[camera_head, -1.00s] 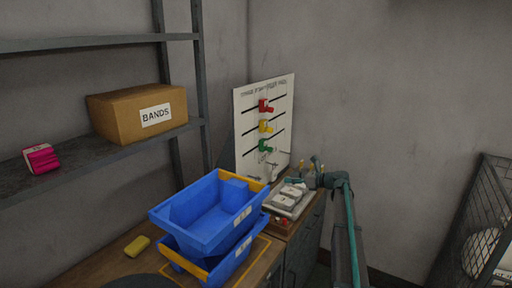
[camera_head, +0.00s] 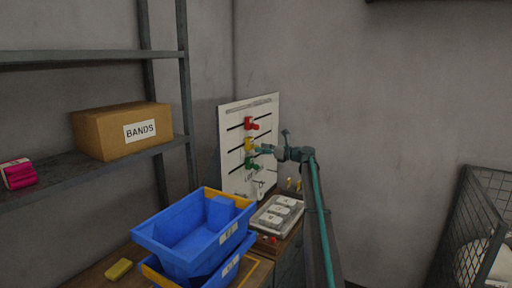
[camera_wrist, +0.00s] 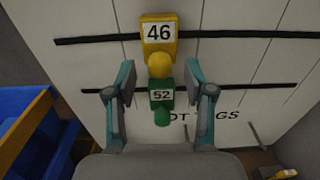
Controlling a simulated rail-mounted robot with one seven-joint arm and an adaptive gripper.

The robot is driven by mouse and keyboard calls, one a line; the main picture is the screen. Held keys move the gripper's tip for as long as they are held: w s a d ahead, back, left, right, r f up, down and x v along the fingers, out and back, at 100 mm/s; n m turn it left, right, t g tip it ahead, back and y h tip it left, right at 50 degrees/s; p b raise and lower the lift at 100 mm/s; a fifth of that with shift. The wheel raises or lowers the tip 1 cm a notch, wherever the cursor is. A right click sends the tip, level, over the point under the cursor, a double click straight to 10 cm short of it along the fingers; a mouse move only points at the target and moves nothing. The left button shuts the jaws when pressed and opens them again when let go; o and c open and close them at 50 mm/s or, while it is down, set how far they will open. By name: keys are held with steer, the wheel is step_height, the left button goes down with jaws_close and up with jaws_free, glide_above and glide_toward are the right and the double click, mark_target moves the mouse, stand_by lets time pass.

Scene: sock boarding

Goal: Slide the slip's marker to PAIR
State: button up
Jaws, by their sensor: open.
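A white board (camera_head: 232,177) on the wall side has dark horizontal slots with a red marker (camera_head: 251,124), a yellow marker (camera_head: 248,144) and a green marker (camera_head: 251,166), one above another. In the wrist view the yellow marker (camera_wrist: 158,30) reads 46 and the green marker (camera_wrist: 162,96) reads 52; both have round knobs. My gripper (camera_head: 262,149) is open in front of the board. In the wrist view its fingers (camera_wrist: 160,92) lie left and right of the green marker; I cannot tell the depth gap. The slip and the word PAIR are not legible.
Stacked blue bins (camera_head: 160,235) stand left of the board, close to it. A tray with white labelled pieces (camera_head: 279,211) lies below the board. A BANDS box (camera_head: 100,143) sits on the left shelf. A wire cage (camera_head: 462,205) stands at the right.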

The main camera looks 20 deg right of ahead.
mark_target(253, 144)
steer(key=shift+p+x, duration=0.3)
steer(key=shift+x, duration=1.5)
jaws_close()
